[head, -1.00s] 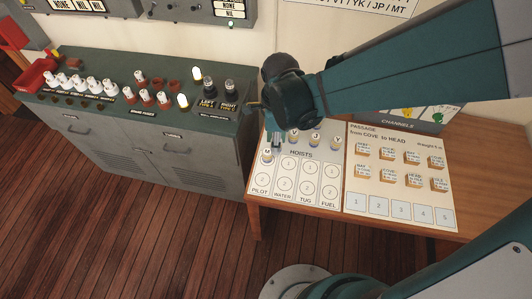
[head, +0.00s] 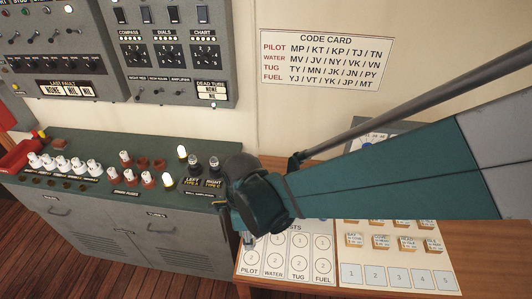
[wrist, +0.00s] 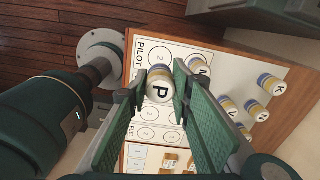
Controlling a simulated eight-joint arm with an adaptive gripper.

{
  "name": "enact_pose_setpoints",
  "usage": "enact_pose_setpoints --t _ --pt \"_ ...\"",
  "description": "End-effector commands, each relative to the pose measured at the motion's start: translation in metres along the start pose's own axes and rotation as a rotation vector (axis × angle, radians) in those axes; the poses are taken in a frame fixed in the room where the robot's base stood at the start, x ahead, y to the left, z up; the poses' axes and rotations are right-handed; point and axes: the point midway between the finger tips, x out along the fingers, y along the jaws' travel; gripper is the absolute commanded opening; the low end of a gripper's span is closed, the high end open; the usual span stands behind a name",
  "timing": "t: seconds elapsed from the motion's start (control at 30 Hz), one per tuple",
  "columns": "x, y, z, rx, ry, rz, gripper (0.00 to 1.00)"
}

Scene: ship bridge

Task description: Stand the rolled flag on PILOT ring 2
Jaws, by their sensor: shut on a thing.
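My gripper (wrist: 161,76) is shut on a rolled flag (wrist: 158,92), a short pale cylinder with a yellow band and a letter P on its top. The white HOISTS sheet (head: 288,277) has columns of numbered rings for PILOT, WATER, TUG and FUEL. PILOT ring 2 (head: 250,258) is at the near left of the sheet, in front of my gripper in the head view. Most of my gripper there is hidden by my arm. In the wrist view the flag covers part of the ring columns; its height above the sheet is unclear.
Several other lettered flags, such as one marked K (wrist: 271,84) and one marked V (wrist: 228,108), stand right of the held flag. The passage sheet (head: 375,277) with small blocks is beside the hoists. A grey cabinet (head: 120,225) with plugs adjoins the table's left.

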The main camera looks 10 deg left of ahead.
Motion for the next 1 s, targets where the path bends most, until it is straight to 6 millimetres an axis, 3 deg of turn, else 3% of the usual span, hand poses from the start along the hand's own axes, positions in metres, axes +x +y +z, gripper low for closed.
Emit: enact_pose_setpoints --t 0.17,0.6,1.0 --pt "0.008 0.000 0.000 0.000 0.000 0.000 0.13" --pt "0.051 0.000 0.000 0.000 0.000 0.000 0.13" --pt "0.058 0.000 0.000 0.000 0.000 0.000 0.13"
